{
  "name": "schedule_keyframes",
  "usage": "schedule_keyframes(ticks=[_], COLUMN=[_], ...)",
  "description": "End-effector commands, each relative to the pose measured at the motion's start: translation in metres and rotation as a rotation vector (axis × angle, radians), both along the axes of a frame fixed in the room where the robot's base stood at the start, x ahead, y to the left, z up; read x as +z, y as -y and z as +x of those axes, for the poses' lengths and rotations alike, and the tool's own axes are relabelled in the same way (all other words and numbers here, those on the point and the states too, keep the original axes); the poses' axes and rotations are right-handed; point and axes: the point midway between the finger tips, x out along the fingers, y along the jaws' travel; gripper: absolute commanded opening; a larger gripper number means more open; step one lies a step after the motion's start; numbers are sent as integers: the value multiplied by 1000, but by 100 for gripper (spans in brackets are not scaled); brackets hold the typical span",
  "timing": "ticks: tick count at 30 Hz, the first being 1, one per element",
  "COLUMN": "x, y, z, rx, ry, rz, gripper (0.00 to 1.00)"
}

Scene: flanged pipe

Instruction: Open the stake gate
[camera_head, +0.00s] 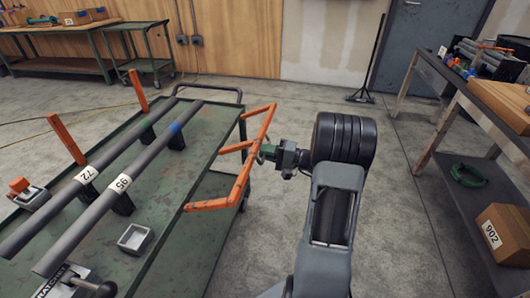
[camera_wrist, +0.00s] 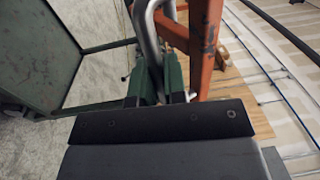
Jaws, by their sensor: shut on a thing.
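The stake gate (camera_head: 249,168) is an orange frame along the right side of the green cart (camera_head: 189,240). Its short bars run from the cart's edge out to the right and join a long rail, so it appears to lean outward. My gripper (camera_head: 264,152) is at the outer side of the rail, near its middle. In the wrist view, its green fingers (camera_wrist: 162,82) are closed around a bent grey handle (camera_wrist: 146,32) beside an orange bar (camera_wrist: 205,45) of the gate. The gate's hinges cannot be made out.
Two grey pipes, marked 72 (camera_head: 86,175) and 95 (camera_head: 122,182), lie on the cart. Orange stakes (camera_head: 66,140) stand on its left side. A small grey tray (camera_head: 134,238) sits on the deck. A workbench (camera_head: 470,110) stands at the right. Floor between is clear.

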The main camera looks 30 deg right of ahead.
Motion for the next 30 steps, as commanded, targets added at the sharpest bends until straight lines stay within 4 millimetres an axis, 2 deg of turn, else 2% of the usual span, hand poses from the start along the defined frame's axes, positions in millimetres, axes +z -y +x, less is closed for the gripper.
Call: schedule_keyframes(ticks=[14,15,22,30], x=[-1,-1,-1,-1], y=[0,0,0,1], z=[0,0,0,0], rx=[0,0,1,0], ry=[2,2,2,2], rz=[-1,-1,-1,-1], gripper=[0,14,36,36])
